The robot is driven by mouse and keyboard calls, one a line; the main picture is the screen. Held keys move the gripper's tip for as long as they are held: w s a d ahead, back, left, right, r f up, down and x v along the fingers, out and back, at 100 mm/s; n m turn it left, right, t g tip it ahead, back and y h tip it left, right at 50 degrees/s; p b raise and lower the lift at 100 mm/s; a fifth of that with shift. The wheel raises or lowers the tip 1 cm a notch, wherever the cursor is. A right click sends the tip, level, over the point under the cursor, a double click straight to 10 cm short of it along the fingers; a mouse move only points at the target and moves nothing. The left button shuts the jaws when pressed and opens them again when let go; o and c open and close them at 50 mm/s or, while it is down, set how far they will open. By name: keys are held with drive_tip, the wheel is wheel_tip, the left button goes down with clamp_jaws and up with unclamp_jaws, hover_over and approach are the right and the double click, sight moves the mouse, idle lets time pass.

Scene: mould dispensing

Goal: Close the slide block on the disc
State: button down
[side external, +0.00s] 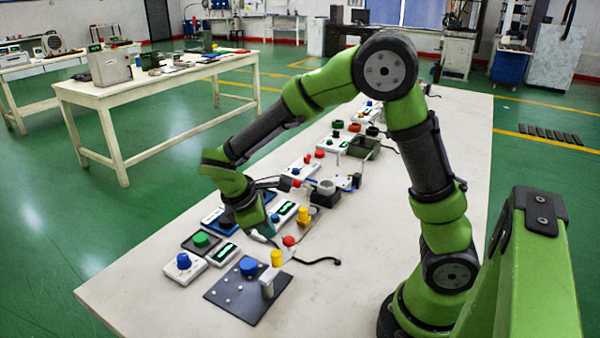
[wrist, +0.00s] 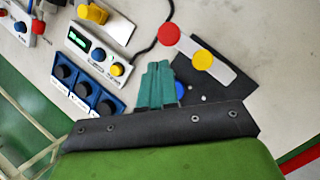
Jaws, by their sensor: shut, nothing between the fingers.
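A dark plate (side external: 235,297) with small pale dots lies at the near end of the table. A round blue piece (side external: 248,266) stands on it. It also shows in the wrist view (wrist: 180,91), partly hidden by my fingers. A white block (side external: 268,288) with a yellow cylinder (side external: 277,258) and a red knob (side external: 289,241) is at the plate's right side; the wrist view shows it as a pale bar (wrist: 223,69). I cannot tell which part is the disc. My gripper (side external: 265,236) is shut and empty, its teal fingers (wrist: 155,85) beside the blue piece.
A white box with a blue knob (side external: 184,262), a green-button unit (side external: 201,240) and a display box (side external: 223,253) stand left of the plate. A black cable (side external: 318,261) lies to the right. Several devices line the table behind. The front right tabletop is clear.

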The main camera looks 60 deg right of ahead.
drive_tip(key=w+d+f+n+h, duration=0.2)
drive_tip(key=w+n+h, duration=0.1)
drive_tip(key=n, duration=0.1)
drive_tip(key=n+h, duration=0.1)
drive_tip(key=n, duration=0.2)
approach(301, 215)
drive_tip(key=shift+g, duration=0.3)
drive_tip(key=f, duration=0.4)
drive_tip(key=shift+w, duration=0.2)
drive_tip(key=d, duration=0.3)
drive_tip(key=shift+s+d+f, duration=0.1)
drive_tip(key=shift+s+f, duration=0.05)
drive_tip(key=shift+s, duration=0.2)
drive_tip(key=shift+s+d, duration=0.1)
drive_tip(key=shift+d, duration=0.35)
